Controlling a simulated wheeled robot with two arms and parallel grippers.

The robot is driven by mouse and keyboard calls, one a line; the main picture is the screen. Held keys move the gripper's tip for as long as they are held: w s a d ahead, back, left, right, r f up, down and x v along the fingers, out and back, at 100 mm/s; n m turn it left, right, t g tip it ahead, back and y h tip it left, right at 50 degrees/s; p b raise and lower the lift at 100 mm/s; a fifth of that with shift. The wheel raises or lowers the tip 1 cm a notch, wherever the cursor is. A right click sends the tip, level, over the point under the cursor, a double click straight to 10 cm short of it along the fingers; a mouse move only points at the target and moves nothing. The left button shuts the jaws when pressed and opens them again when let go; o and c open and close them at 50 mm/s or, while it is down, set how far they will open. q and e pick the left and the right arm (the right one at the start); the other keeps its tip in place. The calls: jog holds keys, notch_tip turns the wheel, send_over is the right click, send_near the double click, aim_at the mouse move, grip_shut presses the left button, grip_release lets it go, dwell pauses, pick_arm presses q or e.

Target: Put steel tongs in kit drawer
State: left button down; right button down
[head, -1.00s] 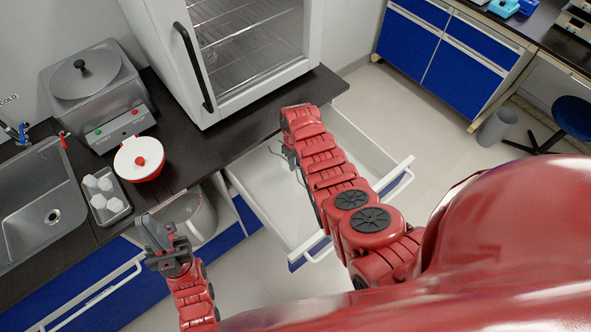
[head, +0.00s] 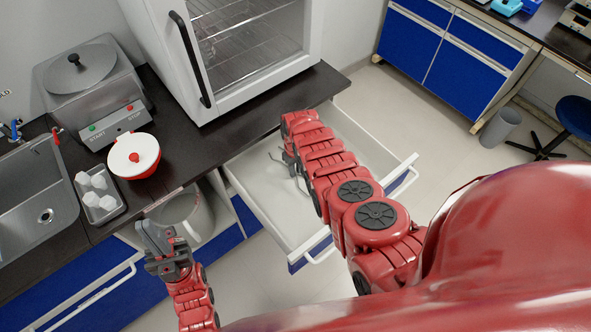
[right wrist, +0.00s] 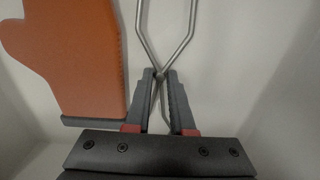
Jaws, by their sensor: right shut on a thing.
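The steel tongs (right wrist: 184,45) are thin metal rods that cross between the fingers of my right gripper (right wrist: 163,88), which is shut on them at the crossing. In the head view, thin grey parts (head: 277,156) show beside my right arm's end, over the open white drawer (head: 262,193). My right arm hides most of the grip there. White drawer surfaces surround the tongs in the right wrist view; whether they touch the floor I cannot tell. My left gripper (head: 162,243) hangs in front of the counter, away from the drawer; its finger gap is unclear.
An orange mitt-shaped thing (right wrist: 68,55) is left of the tongs in the right wrist view. The drawer's white handle (head: 402,172) juts out at its front. The dark counter (head: 205,150) overhangs the drawer's back.

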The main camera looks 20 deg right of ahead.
jog(key=c, duration=0.8)
grip_release()
jog(key=shift+o, duration=0.2)
notch_tip(320, 180, up, 4)
jog(key=p, duration=0.4)
jog(key=shift+w+r, duration=0.1)
jog(key=shift+r, duration=0.1)
notch_tip(320, 180, up, 2)
jog(key=shift+p, duration=0.4)
jog(key=shift+r, duration=0.2)
jog(key=shift+r+b, duration=0.6)
jog(key=shift+r, duration=2.15)
